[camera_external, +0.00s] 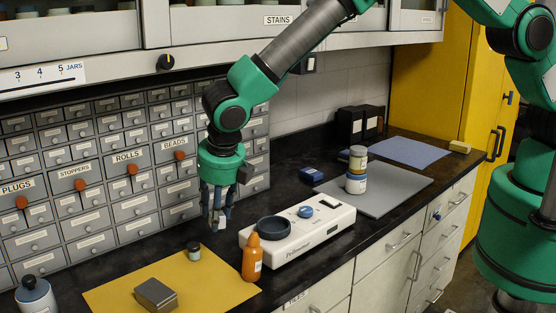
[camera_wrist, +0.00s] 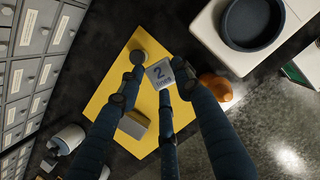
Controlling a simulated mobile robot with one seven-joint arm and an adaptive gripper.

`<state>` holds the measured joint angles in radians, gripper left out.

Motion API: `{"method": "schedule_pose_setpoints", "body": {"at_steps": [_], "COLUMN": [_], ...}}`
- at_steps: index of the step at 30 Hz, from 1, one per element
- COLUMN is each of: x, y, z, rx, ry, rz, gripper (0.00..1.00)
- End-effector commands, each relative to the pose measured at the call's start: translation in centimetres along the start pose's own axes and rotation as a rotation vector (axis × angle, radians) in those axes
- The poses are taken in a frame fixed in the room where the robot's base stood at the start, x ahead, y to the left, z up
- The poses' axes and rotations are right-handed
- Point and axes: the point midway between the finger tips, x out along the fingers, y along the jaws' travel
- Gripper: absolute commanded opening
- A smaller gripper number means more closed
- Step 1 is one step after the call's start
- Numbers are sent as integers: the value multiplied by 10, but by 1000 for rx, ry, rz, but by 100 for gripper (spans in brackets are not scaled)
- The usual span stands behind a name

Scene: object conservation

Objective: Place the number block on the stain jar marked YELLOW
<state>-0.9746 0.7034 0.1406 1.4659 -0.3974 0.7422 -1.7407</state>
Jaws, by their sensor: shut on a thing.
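The number block (camera_wrist: 160,73) is a pale block marked "2" with a smaller word below, between my fingertips in the wrist view. My gripper (camera_external: 217,221) is shut on it, above the counter left of the white machine; the block is mostly hidden by the fingers in the external view. Two jars are stacked on the grey mat, an upper jar (camera_external: 358,158) and a lower jar with a blue band (camera_external: 355,184). A small dark-lidded jar (camera_external: 194,253) stands on the yellow mat. I cannot read the jar labels, so I cannot tell which says YELLOW.
The yellow mat (camera_external: 215,282) also holds a grey block (camera_external: 155,294). An orange bottle (camera_external: 252,259) stands beside the white machine (camera_external: 300,236) with a dark dish. Drawers line the wall. The grey mat (camera_external: 395,190) has free room around the stacked jars.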

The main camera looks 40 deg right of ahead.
Motion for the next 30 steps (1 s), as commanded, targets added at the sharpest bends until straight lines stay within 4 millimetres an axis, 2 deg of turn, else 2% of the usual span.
{"method": "schedule_pose_setpoints", "body": {"at_steps": [8,15,22,30], "x": [-14,-28,-43,-63], "y": [-87,-182,-273,-378], "z": [39,64,74,68], "rx": [162,335,502,699], "ry": [13,26,35,44], "rz": [-55,-115,-172,-241], "gripper": [16,16,16,16]}}
